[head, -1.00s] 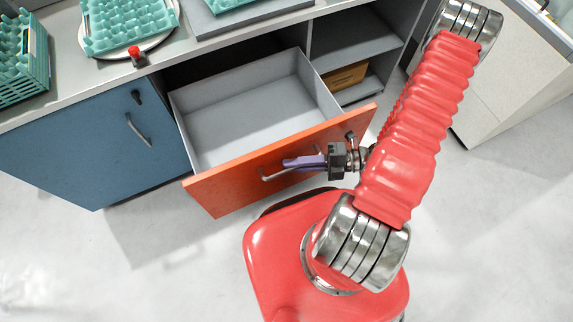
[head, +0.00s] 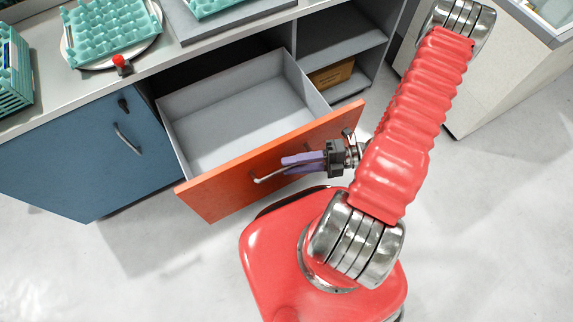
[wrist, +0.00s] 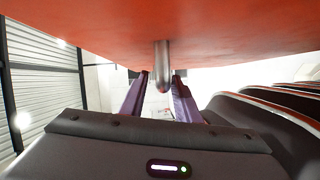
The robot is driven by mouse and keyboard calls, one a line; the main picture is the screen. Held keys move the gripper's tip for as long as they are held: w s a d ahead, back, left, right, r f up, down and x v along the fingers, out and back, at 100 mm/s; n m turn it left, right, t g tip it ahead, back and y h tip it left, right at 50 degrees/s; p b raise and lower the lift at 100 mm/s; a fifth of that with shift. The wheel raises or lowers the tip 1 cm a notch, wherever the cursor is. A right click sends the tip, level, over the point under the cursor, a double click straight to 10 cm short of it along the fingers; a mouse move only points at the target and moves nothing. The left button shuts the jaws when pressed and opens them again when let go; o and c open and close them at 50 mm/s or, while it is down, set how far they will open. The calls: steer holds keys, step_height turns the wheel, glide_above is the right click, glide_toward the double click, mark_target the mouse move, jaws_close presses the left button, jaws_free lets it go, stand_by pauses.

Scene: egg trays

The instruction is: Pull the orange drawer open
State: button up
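The orange drawer (head: 225,187) is pulled far out of the cabinet, and its grey inside is empty. Its metal bar handle (head: 265,177) is on the orange front. My gripper (head: 290,164) is at the handle, its purple fingers apart. In the wrist view the handle (wrist: 162,65) stands between the two fingers (wrist: 160,85), with a gap at the left finger; contact on the right is hard to tell. The orange front (wrist: 90,35) fills the top of that view.
A blue door (head: 70,165) with its own handle is left of the drawer. Green egg trays (head: 110,30) and a red button (head: 119,61) are on the worktop. Open shelves (head: 340,50) hold a brown box (head: 332,75). Clear floor lies at the lower left.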

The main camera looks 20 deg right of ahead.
steer(key=f+v, duration=0.1)
steer(key=v, duration=1)
steer(key=shift+d+r, duration=0.3)
steer(key=shift+r, duration=0.15)
steer(key=shift+s, duration=0.15)
